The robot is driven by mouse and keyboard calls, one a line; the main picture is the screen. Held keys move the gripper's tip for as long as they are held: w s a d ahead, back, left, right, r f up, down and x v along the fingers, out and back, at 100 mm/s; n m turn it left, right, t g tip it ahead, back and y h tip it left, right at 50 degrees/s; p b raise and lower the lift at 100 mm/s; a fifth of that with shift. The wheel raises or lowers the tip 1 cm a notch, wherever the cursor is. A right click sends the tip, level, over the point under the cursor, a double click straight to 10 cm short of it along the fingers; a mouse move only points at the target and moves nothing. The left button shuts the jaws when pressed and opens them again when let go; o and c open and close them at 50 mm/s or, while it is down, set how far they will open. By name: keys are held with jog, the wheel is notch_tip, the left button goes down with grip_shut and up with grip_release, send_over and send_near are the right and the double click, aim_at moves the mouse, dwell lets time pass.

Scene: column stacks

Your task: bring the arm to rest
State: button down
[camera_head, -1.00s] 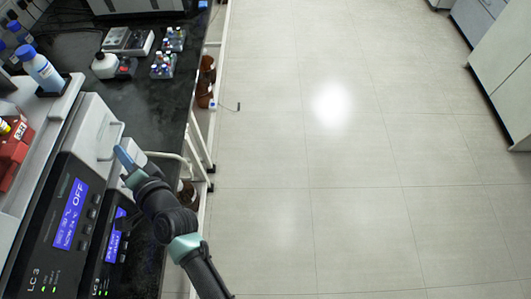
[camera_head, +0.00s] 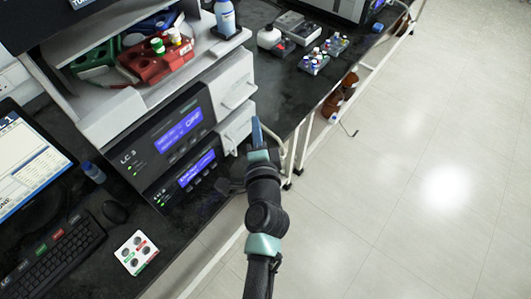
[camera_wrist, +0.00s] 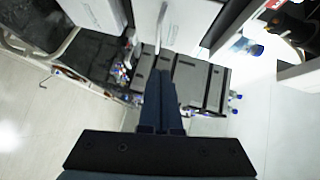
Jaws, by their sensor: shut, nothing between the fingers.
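My gripper (camera_head: 257,130) is in the middle of the head view, at the end of my dark arm, beside the right side of the LC 3 instrument stack (camera_head: 178,140). Its fingers are together and hold nothing. The wrist view shows the shut blue fingers (camera_wrist: 161,85) pointing towards the white column drawers (camera_wrist: 172,22) with their handle. I cannot tell whether the fingertips touch the instrument; they look close to it.
A shelf above the stack holds a red rack (camera_head: 160,60) and a blue-capped bottle (camera_head: 225,18). Small vials (camera_head: 313,62) stand on the black bench. A keyboard (camera_head: 50,255) and monitor (camera_head: 30,165) are at left. The floor (camera_head: 430,230) at right is clear.

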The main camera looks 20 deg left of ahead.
jog(key=v, duration=0.3)
jog(key=b+v, duration=0.1)
jog(key=v, duration=0.1)
jog(key=shift+s+f, duration=0.15)
jog(key=shift+s, duration=0.3)
